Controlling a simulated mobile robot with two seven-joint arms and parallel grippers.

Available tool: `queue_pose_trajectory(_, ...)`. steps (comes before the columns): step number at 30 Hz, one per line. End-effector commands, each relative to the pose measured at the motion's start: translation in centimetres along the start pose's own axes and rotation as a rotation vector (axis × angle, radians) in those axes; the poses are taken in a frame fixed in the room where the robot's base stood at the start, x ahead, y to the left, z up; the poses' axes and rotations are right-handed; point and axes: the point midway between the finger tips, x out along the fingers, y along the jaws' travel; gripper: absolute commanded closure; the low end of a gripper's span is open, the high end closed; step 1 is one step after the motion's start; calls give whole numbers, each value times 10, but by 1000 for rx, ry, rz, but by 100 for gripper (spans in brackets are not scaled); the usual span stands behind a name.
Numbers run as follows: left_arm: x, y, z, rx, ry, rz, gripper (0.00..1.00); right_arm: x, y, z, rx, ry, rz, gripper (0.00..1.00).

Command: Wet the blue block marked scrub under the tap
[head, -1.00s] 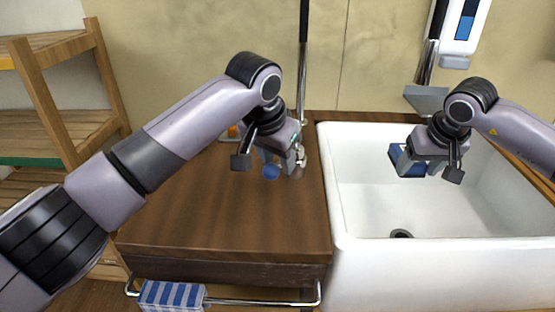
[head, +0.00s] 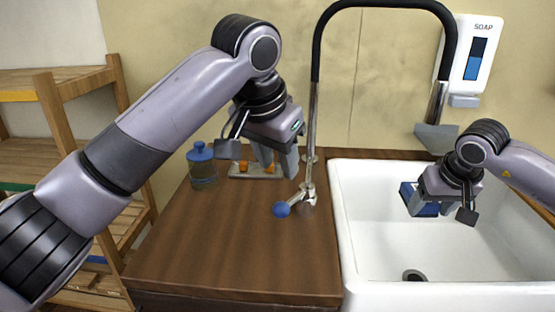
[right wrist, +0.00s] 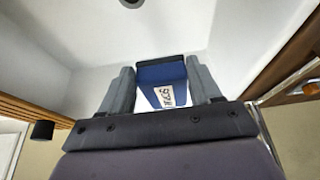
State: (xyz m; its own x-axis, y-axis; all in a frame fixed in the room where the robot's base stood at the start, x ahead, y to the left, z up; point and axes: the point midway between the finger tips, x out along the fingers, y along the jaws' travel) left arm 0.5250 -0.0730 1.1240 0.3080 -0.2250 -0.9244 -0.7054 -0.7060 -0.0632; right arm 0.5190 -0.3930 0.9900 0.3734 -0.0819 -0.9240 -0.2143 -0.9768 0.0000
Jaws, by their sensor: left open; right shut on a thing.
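The blue block (head: 409,196) is held in my right gripper (head: 424,208) over the sink, below the tap's spout in the head view. In the right wrist view, the block (right wrist: 150,75) sits between the two fingers (right wrist: 160,88) with a white label showing; its lettering is hard to read. The tap (head: 313,120) has a black hooped neck, a grey spout head (head: 436,137) and a lever with a blue knob (head: 282,209). No water stream is visible. My left gripper (head: 278,162) is open and empty, above and apart from the blue knob.
The white sink (head: 370,255) has a dark drain (head: 414,275). A soap dispenser (head: 468,55) hangs on the wall. A blue-capped jar (head: 203,168) and a tray with orange things (head: 256,171) stand at the back of the wooden counter (head: 235,250). The counter's front is clear. A wooden shelf (head: 60,125) stands left.

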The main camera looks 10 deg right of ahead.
Motion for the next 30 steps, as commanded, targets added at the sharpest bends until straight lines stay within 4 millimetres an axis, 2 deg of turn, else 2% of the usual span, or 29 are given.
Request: queue_pose_trajectory(30,1,0,0,0,0,0,59,-21,-53,51,-3,-1,-1,66)
